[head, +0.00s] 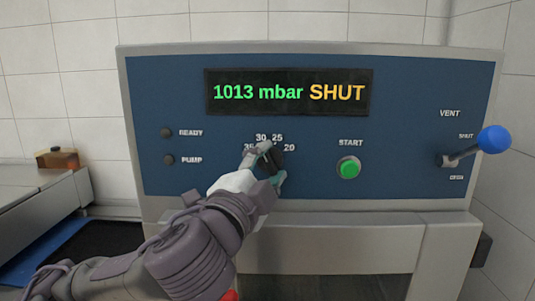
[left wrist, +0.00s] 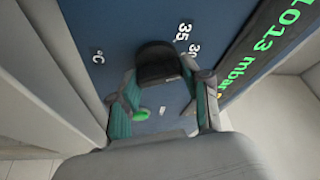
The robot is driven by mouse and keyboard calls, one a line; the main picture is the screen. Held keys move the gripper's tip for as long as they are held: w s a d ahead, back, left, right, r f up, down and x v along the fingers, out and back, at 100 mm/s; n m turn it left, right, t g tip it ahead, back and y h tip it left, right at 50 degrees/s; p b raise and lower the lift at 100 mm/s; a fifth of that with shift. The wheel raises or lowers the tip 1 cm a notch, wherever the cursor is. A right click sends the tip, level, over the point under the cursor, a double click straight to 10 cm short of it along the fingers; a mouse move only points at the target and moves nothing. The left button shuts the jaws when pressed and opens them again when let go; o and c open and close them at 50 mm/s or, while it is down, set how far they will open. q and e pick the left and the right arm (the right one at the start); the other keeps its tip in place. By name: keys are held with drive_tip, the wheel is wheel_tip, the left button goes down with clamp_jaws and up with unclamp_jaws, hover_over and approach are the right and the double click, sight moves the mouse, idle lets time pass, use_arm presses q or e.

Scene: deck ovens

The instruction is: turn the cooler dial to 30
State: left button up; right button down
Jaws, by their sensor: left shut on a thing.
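The cooler dial (head: 273,159) is a black knob on the blue panel, with 25, 30, 35 and 20 printed around it in the head view. My left gripper (head: 266,160) covers much of it and is shut on it. In the left wrist view, the dial (left wrist: 158,62) sits between the tips of the two teal-lined fingers of the left gripper (left wrist: 163,88), with 35, 30 and °C printed nearby. I cannot tell which number the dial points at. My right gripper is not in view.
The display (head: 288,92) reads "1013 mbar SHUT". A green START button (head: 348,168) is right of the dial. A blue-knobbed vent lever (head: 492,140) sticks out at the far right. READY and PUMP lamps (head: 168,146) are at left. A brown box (head: 57,158) stands on the left counter.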

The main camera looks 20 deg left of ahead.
use_arm(q)
drive_tip(key=shift+m+p, duration=0.3)
drive_tip(key=shift+m, duration=0.2)
drive_tip(key=o, duration=1.2)
drive_tip(key=shift+c, duration=0.2)
